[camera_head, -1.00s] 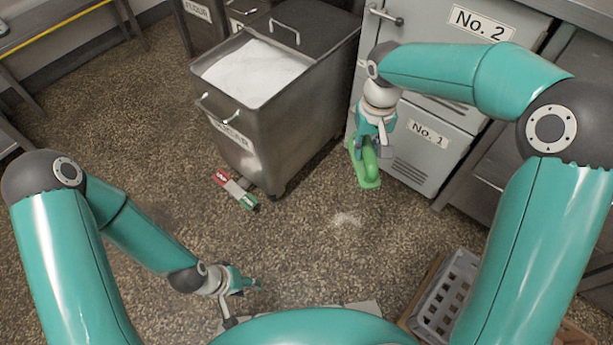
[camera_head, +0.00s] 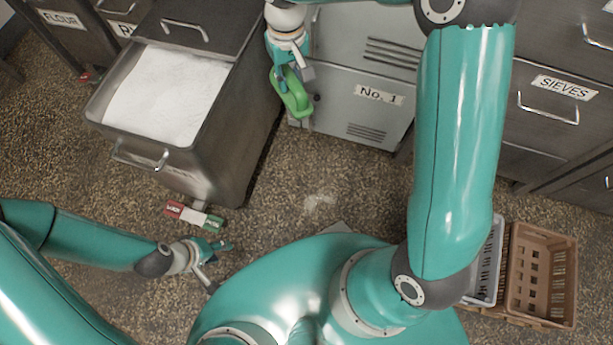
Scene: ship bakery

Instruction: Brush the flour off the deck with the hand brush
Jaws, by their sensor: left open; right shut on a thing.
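The green hand brush (camera_head: 291,97) is held in my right gripper (camera_head: 287,66), which is shut on it, in front of the grey No. 1 locker door. The brush hangs above the deck. A pale flour patch (camera_head: 320,204) lies on the speckled brown deck (camera_head: 268,222), nearer to me than the brush. My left gripper (camera_head: 219,260) is open and empty, low over the deck to the left of the flour. Part of a flat pale thing shows behind my body's edge; most of it is hidden.
A metal sugar bin (camera_head: 198,165), open with white contents, stands at the left. A red, white and green block (camera_head: 195,216) lies before it. Locker No. 1 (camera_head: 355,95) stands behind. A brown crate (camera_head: 543,275) and a grey crate (camera_head: 487,268) sit at the right.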

